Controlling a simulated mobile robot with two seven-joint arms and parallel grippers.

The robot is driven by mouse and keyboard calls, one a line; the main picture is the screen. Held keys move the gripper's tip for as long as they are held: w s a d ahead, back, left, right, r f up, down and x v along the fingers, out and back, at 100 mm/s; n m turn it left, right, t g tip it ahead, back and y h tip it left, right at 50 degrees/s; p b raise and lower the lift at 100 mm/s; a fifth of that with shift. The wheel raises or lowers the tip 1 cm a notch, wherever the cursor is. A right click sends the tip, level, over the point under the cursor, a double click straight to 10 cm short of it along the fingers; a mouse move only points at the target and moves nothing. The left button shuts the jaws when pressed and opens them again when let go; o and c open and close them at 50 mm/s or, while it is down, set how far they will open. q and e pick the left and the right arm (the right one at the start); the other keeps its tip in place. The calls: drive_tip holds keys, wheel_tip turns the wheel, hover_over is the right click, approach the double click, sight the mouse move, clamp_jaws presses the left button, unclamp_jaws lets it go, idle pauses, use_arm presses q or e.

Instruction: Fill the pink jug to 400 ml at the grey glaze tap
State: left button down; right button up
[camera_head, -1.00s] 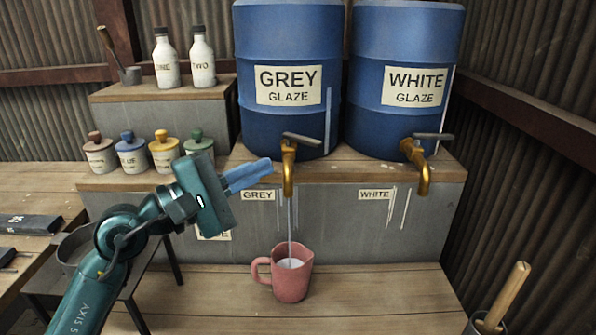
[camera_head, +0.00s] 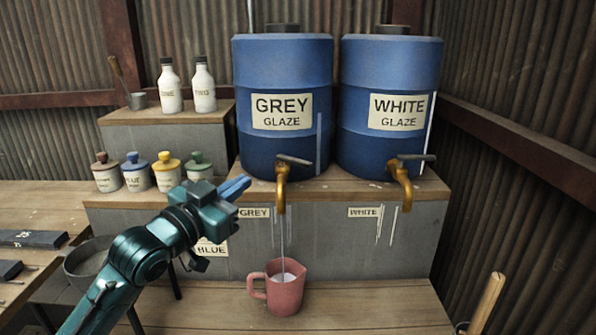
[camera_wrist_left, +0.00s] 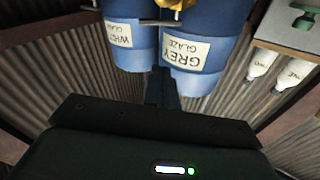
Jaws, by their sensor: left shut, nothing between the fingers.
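The pink jug (camera_head: 286,292) stands upright on the wooden bench below the grey glaze tap (camera_head: 282,180) in the head view. A thin stream of pale glaze (camera_head: 282,235) runs from the tap into the jug. Pale liquid shows inside the jug, but its level against any marks cannot be read. The tap's lever (camera_head: 294,159) points to the right. My left gripper (camera_head: 236,187) is shut and empty, left of the tap and apart from it. The GREY barrel (camera_head: 283,75) also shows upside down in the left wrist view (camera_wrist_left: 188,78). My right gripper is not in view.
The WHITE barrel (camera_head: 388,80) and its tap (camera_head: 402,185) stand to the right. Several lidded jars (camera_head: 137,175) and two white bottles (camera_head: 171,90) stand on the left steps. A wooden handle (camera_head: 487,303) rises at the front right. The bench right of the jug is clear.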

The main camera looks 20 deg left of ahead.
use_arm(q)
drive_tip(key=d+f+n+g, duration=0.1)
drive_tip(key=f+n, duration=0.1)
drive_tip(key=p, duration=0.2)
approach(300, 164)
drive_tip(key=shift+h, duration=0.3)
drive_tip(key=x, duration=0.6)
drive_tip(key=shift+w+f, duration=0.1)
drive_tip(key=shift+w, duration=0.35)
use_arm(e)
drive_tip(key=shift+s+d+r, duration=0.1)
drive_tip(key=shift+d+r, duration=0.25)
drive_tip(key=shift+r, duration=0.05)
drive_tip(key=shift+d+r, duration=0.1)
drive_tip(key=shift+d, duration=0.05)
